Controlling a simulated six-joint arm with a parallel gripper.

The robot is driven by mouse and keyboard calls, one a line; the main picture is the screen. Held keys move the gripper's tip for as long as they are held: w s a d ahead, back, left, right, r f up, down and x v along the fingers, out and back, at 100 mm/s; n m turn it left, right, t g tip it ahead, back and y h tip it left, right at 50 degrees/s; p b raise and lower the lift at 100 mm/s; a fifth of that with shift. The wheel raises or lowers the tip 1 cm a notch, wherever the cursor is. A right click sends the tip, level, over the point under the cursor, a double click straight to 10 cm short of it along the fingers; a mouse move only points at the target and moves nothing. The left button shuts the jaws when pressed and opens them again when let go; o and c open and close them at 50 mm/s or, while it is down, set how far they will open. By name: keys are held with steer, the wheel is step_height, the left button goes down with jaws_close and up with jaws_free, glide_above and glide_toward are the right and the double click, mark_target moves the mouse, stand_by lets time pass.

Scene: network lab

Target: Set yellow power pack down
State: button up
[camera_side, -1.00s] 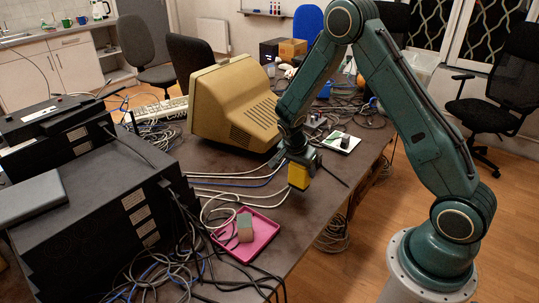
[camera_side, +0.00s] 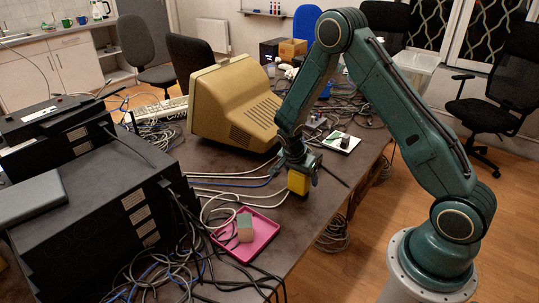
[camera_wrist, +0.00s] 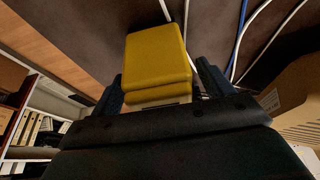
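The yellow power pack (camera_side: 299,183) hangs upright below my gripper (camera_side: 300,168), over the right part of the brown table (camera_side: 318,208). In the wrist view the pack (camera_wrist: 157,60) sits between the two dark fingers of my gripper (camera_wrist: 160,82), which is shut on it. The lower part of the pack shows a pale band. I cannot tell whether its underside touches the table or is just above it.
A pink tray (camera_side: 262,241) with a grey-green block (camera_side: 245,229) lies at the front. White and blue cables (camera_side: 225,183) run left of the pack. A beige monitor (camera_side: 222,105) stands behind. A white board (camera_side: 341,145) lies further back. The table's right edge is close.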

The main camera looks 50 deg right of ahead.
steer(key=shift+r, duration=0.1)
steer(key=v, duration=1.2)
steer(key=shift+a+r, duration=0.1)
steer(key=shift+r, duration=0.05)
stand_by(0.6)
steer(key=s+a+r+n+t+y, duration=0.1)
steer(key=s+a+r+n+t, duration=0.2)
steer(key=r, duration=0.4)
steer(key=s+a+r+n+y, duration=0.1)
steer(key=s+a+r+n, duration=0.2)
steer(key=s+r+n, duration=0.4)
steer(key=s+a+r+n+t+y, duration=0.1)
steer(key=s+a+r+n, duration=0.2)
steer(key=s, duration=0.3)
steer(key=s+a+r+n+t+y, duration=0.1)
steer(key=s+a+r+n, duration=0.2)
steer(key=s+n, duration=0.2)
steer(key=shift+s+t, duration=0.3)
steer(key=shift+s, duration=0.8)
steer(key=shift+r, duration=0.1)
